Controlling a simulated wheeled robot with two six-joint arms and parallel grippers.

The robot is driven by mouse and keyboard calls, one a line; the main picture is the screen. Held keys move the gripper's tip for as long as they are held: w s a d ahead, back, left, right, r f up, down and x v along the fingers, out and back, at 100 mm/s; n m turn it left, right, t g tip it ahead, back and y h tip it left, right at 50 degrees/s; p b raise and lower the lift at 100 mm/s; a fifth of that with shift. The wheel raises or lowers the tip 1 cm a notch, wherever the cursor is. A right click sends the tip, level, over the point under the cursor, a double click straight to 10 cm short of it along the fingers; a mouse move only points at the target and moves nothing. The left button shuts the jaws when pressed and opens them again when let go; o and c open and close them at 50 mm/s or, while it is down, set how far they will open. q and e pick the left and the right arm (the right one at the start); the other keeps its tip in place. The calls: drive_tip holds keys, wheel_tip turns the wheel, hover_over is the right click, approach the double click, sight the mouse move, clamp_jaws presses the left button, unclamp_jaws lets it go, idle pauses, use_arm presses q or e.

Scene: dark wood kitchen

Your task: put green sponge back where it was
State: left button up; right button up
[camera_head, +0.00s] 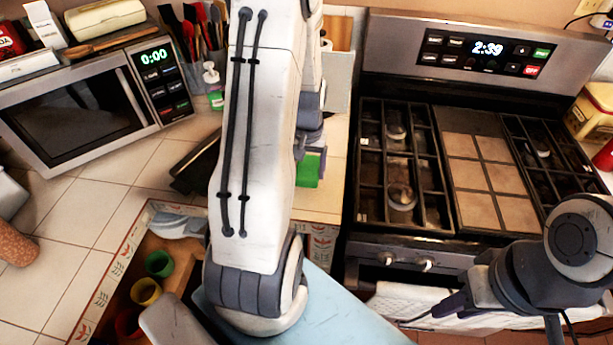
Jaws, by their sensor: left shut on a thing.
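The green sponge (309,170) shows just below my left gripper (312,152), over the tiled counter strip between my arm and the stove. My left gripper is shut on the sponge. My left arm hides part of the gripper and the sponge's left side. I cannot tell whether the sponge touches the counter. My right gripper (446,306) is at the lower right, in front of the stove and well away from the sponge. Its fingers point left, and their opening is unclear.
A microwave (80,115), a utensil holder (214,95) and a soap bottle (213,85) stand at the back left. A dark object (196,165) lies beside my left arm. The stove (450,160) is right. Coloured cups (146,291) sit in an open drawer below.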

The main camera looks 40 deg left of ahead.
sight(307, 169)
use_arm(q)
drive_tip(key=shift+f+p, duration=0.35)
drive_tip(key=shift+f, duration=1.7)
drive_tip(key=shift+f, duration=0.1)
drive_tip(key=o, duration=1.1)
wheel_tip(307, 169, up, 12)
drive_tip(key=shift+r+b, duration=0.15)
drive_tip(key=shift+b, duration=0.5)
drive_tip(key=s+d+r+m, duration=0.1)
drive_tip(key=d+r+m, duration=0.15)
drive_tip(key=d, duration=0.65)
drive_tip(key=d+r+m, duration=0.2)
drive_tip(key=d+m, duration=0.1)
drive_tip(key=d, duration=0.5)
drive_tip(key=s+d+r+m+h, duration=0.1)
drive_tip(key=s+d+m, duration=0.7)
drive_tip(key=s+d, duration=0.5)
drive_tip(key=shift+s+d+r, duration=0.15)
drive_tip(key=shift+s+r, duration=0.25)
drive_tip(key=shift+s, duration=0.6)
